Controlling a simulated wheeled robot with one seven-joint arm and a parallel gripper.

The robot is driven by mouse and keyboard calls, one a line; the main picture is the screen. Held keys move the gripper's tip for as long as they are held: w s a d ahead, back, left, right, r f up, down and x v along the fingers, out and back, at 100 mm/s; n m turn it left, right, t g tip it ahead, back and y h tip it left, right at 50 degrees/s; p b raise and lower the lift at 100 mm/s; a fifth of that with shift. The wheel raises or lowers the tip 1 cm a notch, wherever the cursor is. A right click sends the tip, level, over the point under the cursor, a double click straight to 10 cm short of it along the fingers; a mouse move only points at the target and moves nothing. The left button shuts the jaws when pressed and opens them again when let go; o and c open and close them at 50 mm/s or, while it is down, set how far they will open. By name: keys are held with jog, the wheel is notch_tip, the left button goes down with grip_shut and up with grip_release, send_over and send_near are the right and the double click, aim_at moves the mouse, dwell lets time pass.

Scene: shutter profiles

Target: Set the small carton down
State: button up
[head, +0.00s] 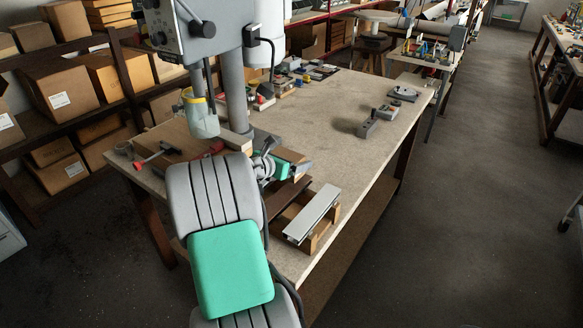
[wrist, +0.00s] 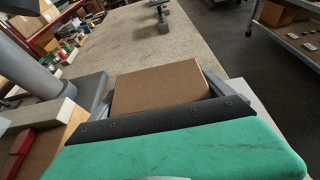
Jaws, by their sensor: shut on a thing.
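The small carton (wrist: 160,88) is a plain brown box. In the wrist view it sits between the two grey fingers of my gripper (wrist: 160,96), which is shut on it, one finger at each side. The dark bar and green housing hide its near lower part. In the head view my gripper (head: 294,163) is over the near part of the workbench, beside the drill press column, and a small brown patch of the carton (head: 288,154) shows there. I cannot tell whether its underside touches anything.
A wooden rack with a pale metal profile (head: 313,213) lies at the workbench's near edge. The drill press (head: 237,95) stands left of my gripper. A grey block with a knob (head: 368,127) is farther right. The bench top (head: 330,110) between is bare.

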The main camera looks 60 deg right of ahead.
jog(key=shift+s+d+f+p, duration=0.15)
jog(key=shift+f+p, duration=0.15)
jog(key=shift+f, duration=1.5)
jog(key=o, duration=1.4)
jog(key=shift+c, duration=0.2)
